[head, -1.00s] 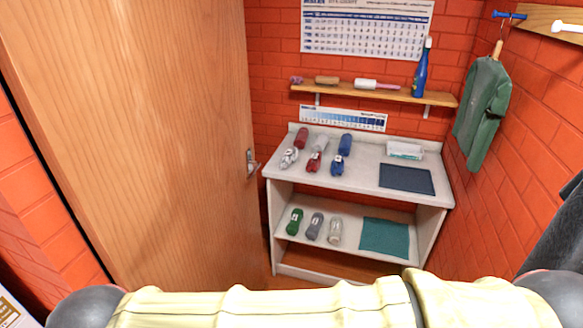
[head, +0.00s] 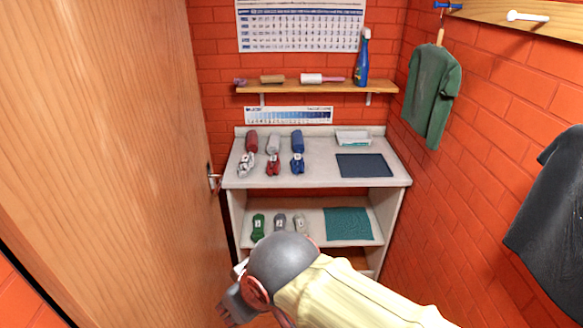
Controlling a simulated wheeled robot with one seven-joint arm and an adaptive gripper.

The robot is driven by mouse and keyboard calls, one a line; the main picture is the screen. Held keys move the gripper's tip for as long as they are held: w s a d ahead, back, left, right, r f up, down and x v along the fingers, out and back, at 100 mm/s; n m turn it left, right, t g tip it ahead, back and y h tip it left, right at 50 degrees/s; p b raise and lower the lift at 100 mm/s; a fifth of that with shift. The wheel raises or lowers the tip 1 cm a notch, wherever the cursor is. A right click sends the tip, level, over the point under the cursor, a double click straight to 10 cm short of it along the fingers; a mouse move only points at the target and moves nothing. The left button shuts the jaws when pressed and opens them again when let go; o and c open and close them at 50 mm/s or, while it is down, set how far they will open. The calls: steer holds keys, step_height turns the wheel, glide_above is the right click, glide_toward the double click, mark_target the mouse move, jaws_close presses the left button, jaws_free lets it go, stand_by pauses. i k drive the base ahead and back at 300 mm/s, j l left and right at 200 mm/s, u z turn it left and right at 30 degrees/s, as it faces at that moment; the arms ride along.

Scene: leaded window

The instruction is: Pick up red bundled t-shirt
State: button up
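Two red bundles lie on the white top of the cabinet. One red bundle (head: 273,165) is in the front row, between a pale grey bundle and a blue one. The other red bundle (head: 251,142) is in the back row at the left. I cannot tell from here which is the t-shirt. My arm, in a cream sleeve, crosses the bottom of the head view with a grey joint in front of the lower shelf. It is apart from the bundles.
A dark blue mat (head: 364,165) and a white tray (head: 353,139) lie right of the bundles. The lower shelf holds several bundles and a teal mat (head: 348,224). A wooden door (head: 110,150) stands close on the left. Shirts hang on the right wall.

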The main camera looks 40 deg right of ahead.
mark_target(273, 165)
steer(key=z, duration=1.15)
steer(key=i+l+z, duration=0.15)
steer(key=i+z, duration=0.25)
steer(key=i, duration=0.2)
steer(key=i+z, duration=0.35)
steer(key=i, duration=0.25)
steer(key=k+j, duration=0.05)
